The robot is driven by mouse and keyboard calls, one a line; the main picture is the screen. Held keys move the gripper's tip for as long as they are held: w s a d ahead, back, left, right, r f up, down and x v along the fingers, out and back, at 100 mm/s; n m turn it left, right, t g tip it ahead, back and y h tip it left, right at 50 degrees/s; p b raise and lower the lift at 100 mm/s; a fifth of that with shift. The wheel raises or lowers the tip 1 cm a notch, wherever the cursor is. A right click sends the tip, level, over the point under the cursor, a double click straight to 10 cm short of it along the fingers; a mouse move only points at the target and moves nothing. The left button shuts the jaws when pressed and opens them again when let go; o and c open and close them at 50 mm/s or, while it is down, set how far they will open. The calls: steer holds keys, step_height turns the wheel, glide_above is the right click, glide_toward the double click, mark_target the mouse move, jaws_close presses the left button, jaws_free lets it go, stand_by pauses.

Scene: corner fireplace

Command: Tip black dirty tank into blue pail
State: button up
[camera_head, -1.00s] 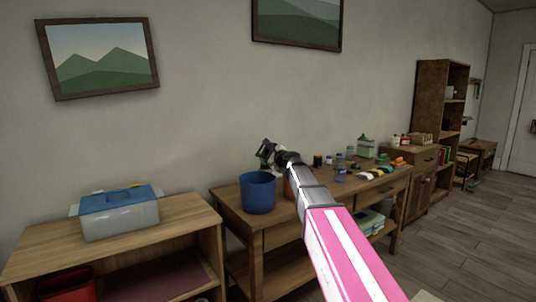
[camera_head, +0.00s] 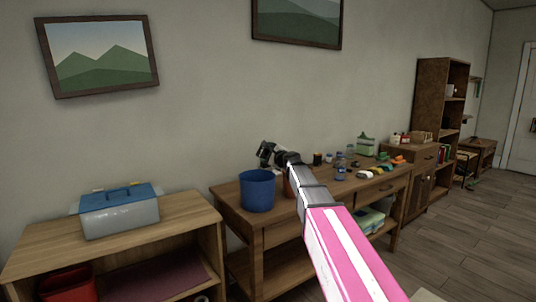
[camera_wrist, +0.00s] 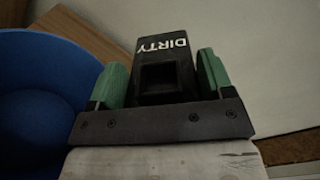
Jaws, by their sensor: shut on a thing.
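The black tank (camera_wrist: 163,88) is marked "DIRTY" in pale letters, which read upside down in the wrist view. My gripper (camera_wrist: 162,63) is shut on it, one green finger on each side. The blue pail (camera_head: 257,192) stands upright on the wooden workbench. It also shows in the wrist view (camera_wrist: 38,108), left of the tank. In the head view, my gripper (camera_head: 265,154) is above the pail's rim, near its right side. The tank is small and dark there, hard to tell from the gripper. The pail's inside bottom is hidden in the head view.
The workbench (camera_head: 228,203) bears several bottles and small items right of my arm, with a green container (camera_head: 365,147) behind. A low shelf (camera_head: 175,222) at left holds a blue-lidded box (camera_head: 120,212). The wall is close behind. Open floor (camera_head: 470,240) lies right.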

steer(key=shift+f+n, duration=0.25)
steer(key=shift+n, duration=0.15)
steer(key=shift+f, duration=0.1)
stand_by(0.4)
steer(key=shift+f+n, duration=0.15)
steer(key=shift+n, duration=0.15)
steer(key=shift+f+n, duration=0.15)
steer(key=shift+n, duration=0.15)
steer(key=shift+f, duration=0.2)
stand_by(0.4)
steer(key=shift+f+n, duration=0.15)
steer(key=shift+n, duration=0.25)
steer(key=shift+f, duration=0.1)
steer(key=shift+f+n, duration=0.2)
steer(key=shift+n, duration=0.2)
stand_by(0.4)
